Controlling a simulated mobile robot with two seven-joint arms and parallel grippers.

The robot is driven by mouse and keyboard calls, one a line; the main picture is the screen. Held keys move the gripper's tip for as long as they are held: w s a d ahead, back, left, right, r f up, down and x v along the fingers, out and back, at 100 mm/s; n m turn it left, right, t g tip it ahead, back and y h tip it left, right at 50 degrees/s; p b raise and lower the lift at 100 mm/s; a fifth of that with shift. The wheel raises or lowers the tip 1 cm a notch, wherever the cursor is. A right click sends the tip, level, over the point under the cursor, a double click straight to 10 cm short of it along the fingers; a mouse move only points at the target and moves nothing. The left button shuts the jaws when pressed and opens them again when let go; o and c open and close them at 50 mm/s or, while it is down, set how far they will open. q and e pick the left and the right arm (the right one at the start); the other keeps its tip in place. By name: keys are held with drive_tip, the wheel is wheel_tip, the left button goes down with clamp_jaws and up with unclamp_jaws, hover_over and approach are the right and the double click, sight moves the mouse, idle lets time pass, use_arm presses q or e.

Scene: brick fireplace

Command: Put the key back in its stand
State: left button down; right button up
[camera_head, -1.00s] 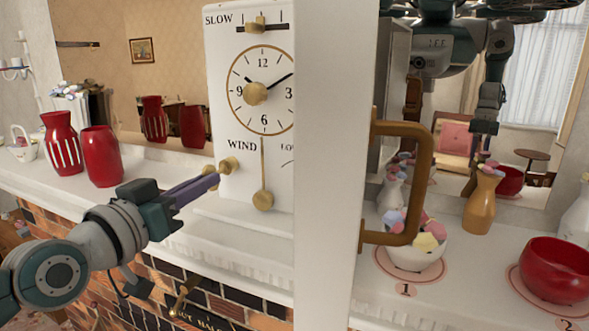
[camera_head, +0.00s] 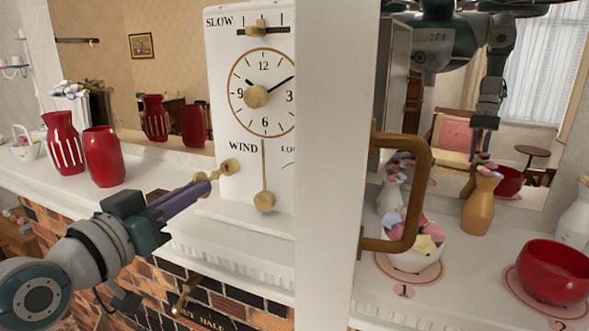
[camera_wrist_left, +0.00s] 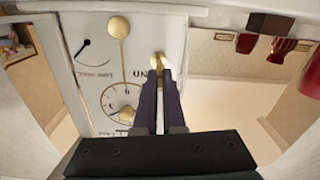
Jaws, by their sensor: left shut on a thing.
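The brass key (camera_head: 202,177) is in the tips of my left gripper (camera_head: 207,188), whose dark purple fingers are closed. The key lies close to the brass winding boss (camera_head: 229,166) beside the word WIND on the white clock (camera_head: 226,120). I cannot tell whether key and boss still touch. In the left wrist view the fingers (camera_wrist_left: 160,75) reach to a small brass piece (camera_wrist_left: 156,62) at the clock face; the fingers hide part of it. I cannot make out the key's stand. My right gripper shows only in the mirror.
A white upright door panel (camera_head: 325,170) with a bronze handle (camera_head: 418,190) stands right of the dial. Red vases (camera_head: 103,157) stand on the mantel at left. A flower bowl (camera_head: 415,255) and red bowl (camera_head: 553,270) are at right. A brass handle (camera_head: 187,290) sits on the brickwork below.

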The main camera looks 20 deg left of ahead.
use_arm(q)
drive_tip(key=shift+s, duration=0.4)
drive_tip(key=shift+s+p, duration=0.45)
